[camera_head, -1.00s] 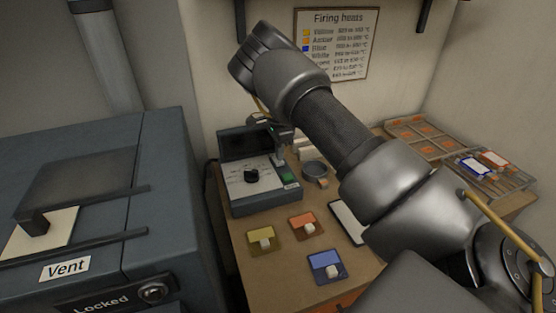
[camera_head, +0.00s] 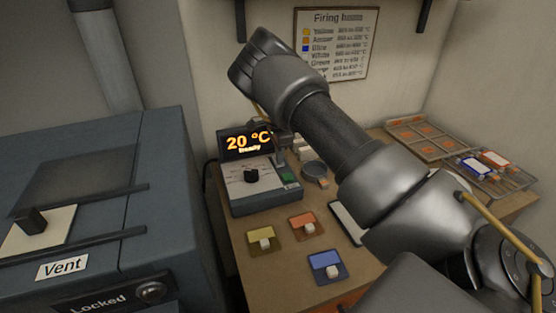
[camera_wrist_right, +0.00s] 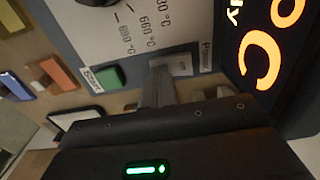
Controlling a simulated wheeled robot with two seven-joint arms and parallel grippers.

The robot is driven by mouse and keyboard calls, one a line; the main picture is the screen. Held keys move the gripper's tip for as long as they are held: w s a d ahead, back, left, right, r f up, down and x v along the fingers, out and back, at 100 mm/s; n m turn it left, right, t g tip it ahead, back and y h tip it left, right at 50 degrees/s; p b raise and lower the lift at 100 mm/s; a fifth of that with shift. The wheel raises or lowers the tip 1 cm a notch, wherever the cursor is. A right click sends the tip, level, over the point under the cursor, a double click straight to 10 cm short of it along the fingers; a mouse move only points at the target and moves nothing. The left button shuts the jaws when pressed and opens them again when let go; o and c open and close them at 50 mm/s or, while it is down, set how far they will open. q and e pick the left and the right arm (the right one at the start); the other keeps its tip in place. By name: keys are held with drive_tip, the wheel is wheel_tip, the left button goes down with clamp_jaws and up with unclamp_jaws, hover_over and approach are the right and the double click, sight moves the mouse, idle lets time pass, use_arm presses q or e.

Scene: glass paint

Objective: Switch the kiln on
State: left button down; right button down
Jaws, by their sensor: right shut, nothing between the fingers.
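The kiln controller (camera_head: 262,200) stands on the wooden table, with a black dial (camera_head: 251,176) and a green button (camera_head: 288,177) on its face. Its display (camera_head: 246,141) is lit and reads 20 °C, with a smaller word under it. My right gripper (camera_head: 281,156) is shut and empty, its tip at the upper right of the panel. The green button (camera_wrist_right: 104,77) lies beside the fingers. My left gripper is not in view.
The kiln (camera_head: 160,170) stands at left, with labels reading Vent and Locked. Yellow (camera_head: 261,233), orange (camera_head: 303,222) and blue (camera_head: 323,262) cards lie in front of the controller. A tray (camera_head: 505,182) is at right. A firing chart (camera_head: 350,70) hangs behind my right arm.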

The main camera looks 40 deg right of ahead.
drive_tip(key=shift+r, duration=0.1)
wheel_tip(320, 180, up, 7)
drive_tip(key=p, duration=0.5)
idle(0.7)
